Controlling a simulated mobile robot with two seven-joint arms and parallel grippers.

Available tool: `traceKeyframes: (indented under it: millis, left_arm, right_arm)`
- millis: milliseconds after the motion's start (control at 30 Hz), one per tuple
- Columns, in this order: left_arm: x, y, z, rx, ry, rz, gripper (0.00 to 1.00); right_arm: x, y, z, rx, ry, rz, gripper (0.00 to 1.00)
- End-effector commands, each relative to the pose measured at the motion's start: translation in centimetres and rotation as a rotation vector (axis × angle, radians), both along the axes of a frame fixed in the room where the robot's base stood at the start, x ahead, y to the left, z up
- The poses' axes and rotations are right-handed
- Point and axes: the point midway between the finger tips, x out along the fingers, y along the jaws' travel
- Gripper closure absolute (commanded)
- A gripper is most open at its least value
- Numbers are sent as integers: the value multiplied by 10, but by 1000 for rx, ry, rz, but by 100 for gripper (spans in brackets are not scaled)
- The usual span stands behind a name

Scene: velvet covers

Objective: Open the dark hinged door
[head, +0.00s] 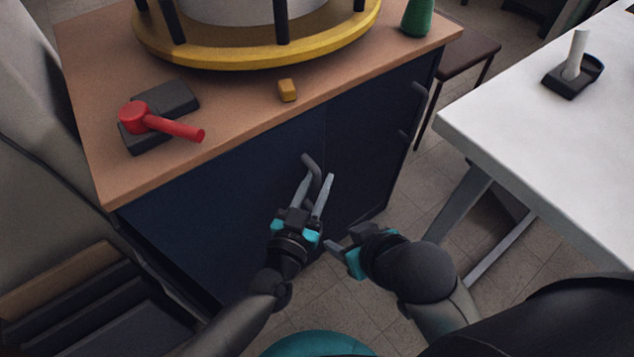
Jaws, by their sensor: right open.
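The dark navy cabinet front has two door panels with a thin vertical seam between them. The left door (235,185) looks shut, flush with the right door (365,125). A dark curved handle (314,167) stands out from the left door near the seam. My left gripper (317,178) is open, its two grey fingers apart and pointing up at the handle. The handle shows between the fingertips; whether they touch it I cannot tell. My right gripper (340,254) is open and empty, lower and to the right, in front of the cabinet's lower part.
A white table (545,135) stands right. Dark stepped shelves (90,300) are lower left.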

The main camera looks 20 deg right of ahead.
Motion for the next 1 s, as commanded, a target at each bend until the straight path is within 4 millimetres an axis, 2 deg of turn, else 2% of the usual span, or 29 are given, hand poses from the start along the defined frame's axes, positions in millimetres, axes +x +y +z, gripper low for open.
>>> traceKeyframes:
  millis: [267, 567, 1000]
  left_arm:
    - [1, 0, 0, 0, 0, 0, 68]
    - [1, 0, 0, 1, -1, 0, 99]
    - [0, 0, 0, 1, -1, 1, 100]
  right_arm:
    - [0, 1, 0, 3, -5, 1, 50]
    - [0, 1, -1, 2, -3, 1, 50]
    - [0, 1, -1, 2, -3, 2, 50]
